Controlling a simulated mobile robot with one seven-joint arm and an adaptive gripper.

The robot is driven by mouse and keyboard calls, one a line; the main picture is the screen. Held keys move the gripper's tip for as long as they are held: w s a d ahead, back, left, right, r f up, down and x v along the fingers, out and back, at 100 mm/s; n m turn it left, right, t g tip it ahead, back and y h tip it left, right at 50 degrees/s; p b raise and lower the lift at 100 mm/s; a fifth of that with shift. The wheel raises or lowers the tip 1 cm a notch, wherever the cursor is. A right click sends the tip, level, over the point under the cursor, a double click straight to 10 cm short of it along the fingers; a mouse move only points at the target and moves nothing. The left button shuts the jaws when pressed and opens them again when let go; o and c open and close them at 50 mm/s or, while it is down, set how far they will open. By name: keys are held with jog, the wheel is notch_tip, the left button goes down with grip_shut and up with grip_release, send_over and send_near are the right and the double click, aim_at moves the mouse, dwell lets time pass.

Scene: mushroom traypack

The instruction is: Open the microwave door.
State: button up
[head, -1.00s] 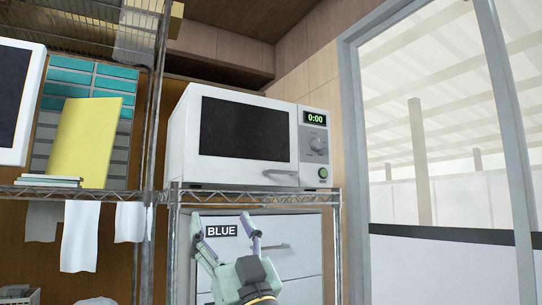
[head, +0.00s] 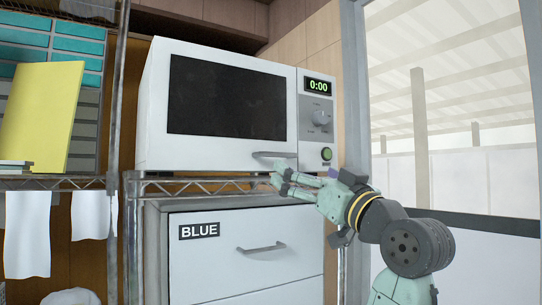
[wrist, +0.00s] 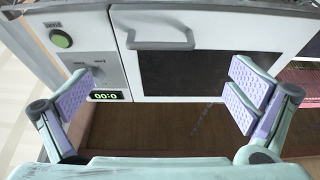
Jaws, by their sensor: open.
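The white microwave (head: 218,155) stands on a wire shelf with its door (head: 180,145) shut and a dark window in it. Its grey handle (head: 274,155) is a short horizontal bar at the door's lower right. My gripper (head: 283,181) is just below the handle in the head view, pointing left, and appears apart from it. In the wrist view, which shows the microwave upside down, the two purple-padded fingers of my gripper (wrist: 158,95) are spread wide and empty. The handle (wrist: 160,46) lies between their lines, farther ahead, with nothing gripping it.
A green button (head: 326,154), dial and 0:00 display sit right of the door. A drawer cabinet (head: 225,280) labelled BLUE stands below the wire shelf (head: 200,188). A rack with a yellow board (head: 42,115) is at the left. A glazed frame is at the right.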

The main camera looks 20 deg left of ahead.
aim_at(281, 155)
jog(key=p+x, duration=0.4)
jog(key=x, duration=0.5)
jog(key=shift+r, duration=0.3)
jog(key=shift+w+a+r+p, duration=0.1)
jog(key=shift+w+a+p, duration=0.25)
jog(key=shift+a, duration=0.2)
jog(key=shift+c, duration=0.4)
jog(key=c, duration=1.5)
